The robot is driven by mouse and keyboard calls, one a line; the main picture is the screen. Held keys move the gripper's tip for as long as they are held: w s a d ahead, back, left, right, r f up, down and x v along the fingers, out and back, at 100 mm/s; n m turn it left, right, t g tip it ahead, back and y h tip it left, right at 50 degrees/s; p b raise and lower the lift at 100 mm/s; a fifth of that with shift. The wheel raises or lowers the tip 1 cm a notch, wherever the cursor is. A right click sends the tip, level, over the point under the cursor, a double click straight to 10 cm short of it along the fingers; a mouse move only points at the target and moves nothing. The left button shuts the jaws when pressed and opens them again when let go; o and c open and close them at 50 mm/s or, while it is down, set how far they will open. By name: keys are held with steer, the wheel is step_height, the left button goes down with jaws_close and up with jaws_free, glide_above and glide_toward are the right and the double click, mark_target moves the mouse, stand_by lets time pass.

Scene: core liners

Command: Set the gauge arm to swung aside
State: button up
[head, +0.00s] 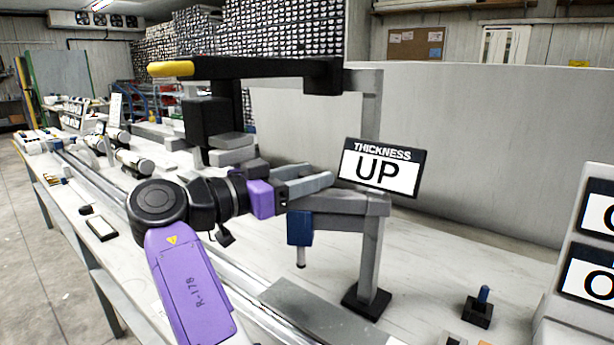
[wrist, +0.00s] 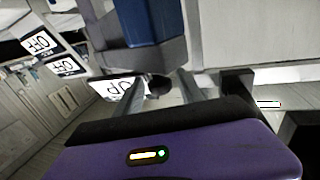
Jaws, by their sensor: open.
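The thickness gauge has a grey post (head: 369,255) on a black base. A grey horizontal arm (head: 345,203) reaches left from it, with a blue probe (head: 299,228) hanging at its end over the bench rail. The gauge's sign (head: 381,172) reads "THICKNESS UP". A long black bar (head: 265,68) with a yellow end (head: 170,69) runs left from the post top. My gripper (head: 325,180) is open and empty just above the grey arm, below the black bar. In the wrist view the fingers (wrist: 145,85) are apart, the blue probe (wrist: 138,22) close by, and the sign (wrist: 112,88) upside down.
A black block (head: 207,120) hangs under the black bar, left of my gripper. A blue-topped peg (head: 483,300) stands right of the post, near a panel with signs (head: 590,270). The bench top right of the post (head: 420,285) is mostly clear.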

steer(key=shift+s+a, duration=0.1)
steer(key=v, duration=0.7)
steer(key=shift+s+a, duration=0.2)
